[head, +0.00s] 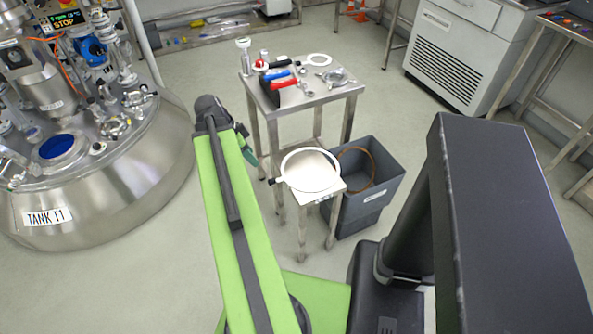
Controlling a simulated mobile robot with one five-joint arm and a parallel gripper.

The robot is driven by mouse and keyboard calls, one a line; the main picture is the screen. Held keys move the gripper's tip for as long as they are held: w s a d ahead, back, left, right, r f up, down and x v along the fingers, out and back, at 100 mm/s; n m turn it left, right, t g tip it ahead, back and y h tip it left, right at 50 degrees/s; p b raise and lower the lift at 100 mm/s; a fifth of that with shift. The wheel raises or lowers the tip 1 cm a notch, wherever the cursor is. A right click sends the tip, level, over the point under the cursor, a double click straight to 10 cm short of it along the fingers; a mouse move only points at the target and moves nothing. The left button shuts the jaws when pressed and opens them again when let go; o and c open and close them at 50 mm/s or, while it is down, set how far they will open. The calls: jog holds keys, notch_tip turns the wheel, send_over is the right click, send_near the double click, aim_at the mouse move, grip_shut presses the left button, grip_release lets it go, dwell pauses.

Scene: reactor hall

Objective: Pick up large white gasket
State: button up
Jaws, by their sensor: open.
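The large white gasket (311,149) is a thin white ring lying flat on a small, low steel stand (318,196) in the middle of the view. It covers most of the stand's top and seems to reach past its edges. My gripper (249,152) is at the far end of my green arm, to the left of the gasket and apart from it. The arm partly hides it, and only a dark and greenish part shows. It is open, with nothing seen in it.
A grey bin (384,184) with a brown ring (340,157) stands right of the stand. Behind is a taller steel table (322,95) with tools and a smaller white ring (310,60). Tank T1 (120,205) is at left. The floor between tank and stand looks clear.

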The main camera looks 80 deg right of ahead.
jog(key=b, duration=1.2)
send_over(272, 180)
jog(key=w+a, duration=0.2)
notch_tip(272, 180, down, 12)
jog(key=shift+s+d+r, duration=0.15)
jog(key=shift+s+r, duration=0.05)
jog(key=shift+r, duration=0.05)
jog(key=b+x, duration=0.2)
jog(key=w+b+x, duration=0.1)
jog(key=b+x, duration=0.1)
jog(key=shift+s+f, duration=0.15)
jog(key=shift+f, duration=0.25)
jog(key=shift+s+d+f+b, duration=0.15)
jog(key=shift+s+f+b, duration=0.05)
jog(key=shift+f+b, duration=0.15)
jog(key=shift+r, duration=0.2)
jog(key=shift+c, duration=0.4)
grip_shut()
